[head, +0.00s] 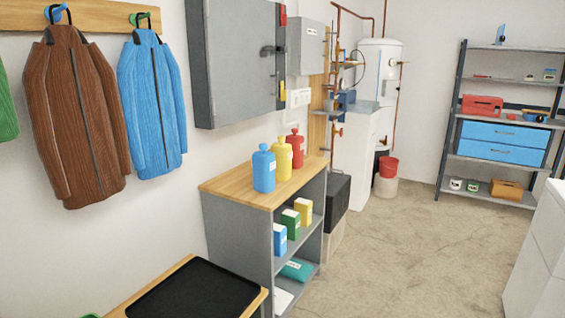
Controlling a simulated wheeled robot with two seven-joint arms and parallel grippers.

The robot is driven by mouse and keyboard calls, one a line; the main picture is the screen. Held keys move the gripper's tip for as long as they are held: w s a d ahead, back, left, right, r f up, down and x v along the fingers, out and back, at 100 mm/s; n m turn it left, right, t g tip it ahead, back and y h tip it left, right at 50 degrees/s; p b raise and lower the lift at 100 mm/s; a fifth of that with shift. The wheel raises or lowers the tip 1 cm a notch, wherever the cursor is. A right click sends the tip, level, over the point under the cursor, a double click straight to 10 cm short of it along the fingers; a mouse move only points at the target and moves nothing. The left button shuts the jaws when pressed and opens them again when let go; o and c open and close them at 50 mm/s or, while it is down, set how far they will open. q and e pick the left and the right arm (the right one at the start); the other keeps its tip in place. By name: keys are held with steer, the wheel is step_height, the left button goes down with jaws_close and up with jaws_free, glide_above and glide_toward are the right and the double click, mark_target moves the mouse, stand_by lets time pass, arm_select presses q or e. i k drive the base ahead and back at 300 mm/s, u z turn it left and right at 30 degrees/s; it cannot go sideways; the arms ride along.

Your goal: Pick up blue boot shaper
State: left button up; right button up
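I cannot make out a blue boot shaper for certain in the head view. Blue things in view include a blue bottle (264,171) on the wooden top of a grey cabinet, a blue box (280,239) on that cabinet's shelf, and a small blue item (501,34) on top of the far rack. The last is too small to identify. Neither of my grippers is in view.
A bench with a black tray (197,291) stands at the lower left, before the grey cabinet (232,232). Jackets (80,120) hang on the left wall. A metal rack (452,150) stands at the back right. A white unit (540,255) edges the right. The concrete floor (410,250) between is clear.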

mark_target(264, 166)
steer(key=z, duration=0.4)
steer(key=i, duration=0.55)
steer(key=z, duration=0.5)
